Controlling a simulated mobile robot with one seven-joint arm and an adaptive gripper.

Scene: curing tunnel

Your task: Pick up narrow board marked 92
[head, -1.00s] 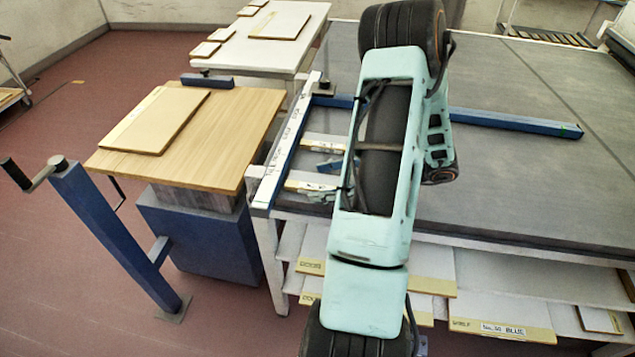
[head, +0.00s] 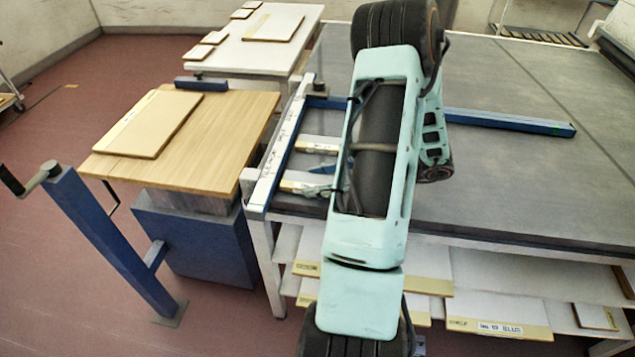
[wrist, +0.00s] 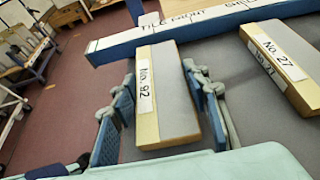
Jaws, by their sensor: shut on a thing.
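The narrow board marked 92 (wrist: 168,92) has a grey top and a pale wooden edge with a white "No. 92" label. It lies along the grey table in the wrist view, its far end by the blue-and-white rail. My gripper (wrist: 162,108) has one blue-padded finger on each long side of this board and is shut on it. In the head view the board (head: 302,183) shows its end left of my arm, which hides the rest. I cannot tell whether it is clear of the table.
A similar board marked 27 (wrist: 285,62) lies close to the right. The blue-and-white rail (wrist: 190,25) crosses beyond the board ends. A wooden-topped stand (head: 225,125) is to the left. Wider boards (head: 498,325) lie on shelves under the grey table (head: 530,190).

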